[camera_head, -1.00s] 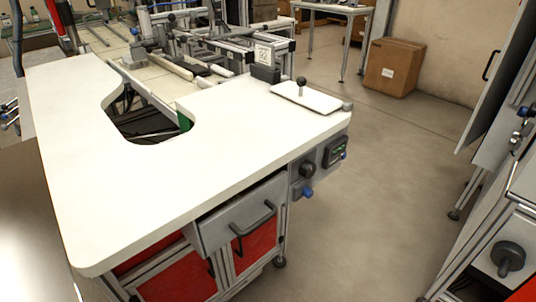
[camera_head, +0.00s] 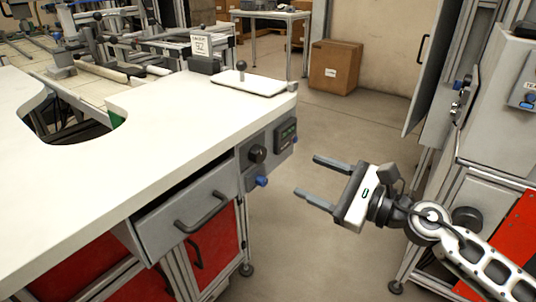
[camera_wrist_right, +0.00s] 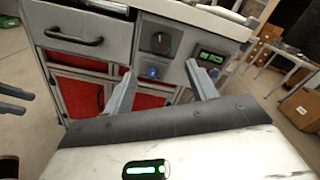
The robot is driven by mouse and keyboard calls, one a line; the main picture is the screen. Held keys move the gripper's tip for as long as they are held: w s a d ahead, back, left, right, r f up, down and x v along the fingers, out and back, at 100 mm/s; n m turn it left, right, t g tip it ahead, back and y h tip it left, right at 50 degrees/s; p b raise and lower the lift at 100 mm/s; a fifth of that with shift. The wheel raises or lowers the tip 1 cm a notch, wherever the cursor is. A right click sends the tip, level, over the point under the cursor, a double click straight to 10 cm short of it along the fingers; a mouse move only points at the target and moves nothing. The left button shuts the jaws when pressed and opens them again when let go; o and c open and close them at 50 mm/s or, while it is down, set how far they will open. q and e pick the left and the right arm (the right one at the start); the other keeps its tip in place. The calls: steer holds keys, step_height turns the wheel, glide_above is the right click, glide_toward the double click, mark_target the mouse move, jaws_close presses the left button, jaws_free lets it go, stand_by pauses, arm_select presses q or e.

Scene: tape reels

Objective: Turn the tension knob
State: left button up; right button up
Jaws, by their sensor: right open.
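A round black knob (camera_head: 257,153) sits on the grey panel at the white bench's right end, above a blue knob (camera_head: 262,181). No label tells me which is the tension knob. In the right wrist view, the black knob (camera_wrist_right: 160,42) and blue knob (camera_wrist_right: 152,73) lie ahead, between the finger directions. My right gripper (camera_head: 308,175) is open and empty, right of the panel and apart from it, its fingers pointing left towards it. At the wrist view's left edge, two dark prongs show, perhaps my left gripper; the head view does not show it.
A small display (camera_head: 286,134) is right of the black knob. A handled drawer (camera_head: 187,215) juts out below the white bench top (camera_head: 175,125). A machine with another black knob (camera_head: 467,218) stands at right. Clear floor (camera_head: 345,125) lies between.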

mark_target(262, 156)
steer(key=p+x, duration=0.1)
steer(key=x, duration=1)
steer(key=shift+w+a, duration=0.1)
steer(key=shift+a, duration=0.1)
steer(key=c, duration=1)
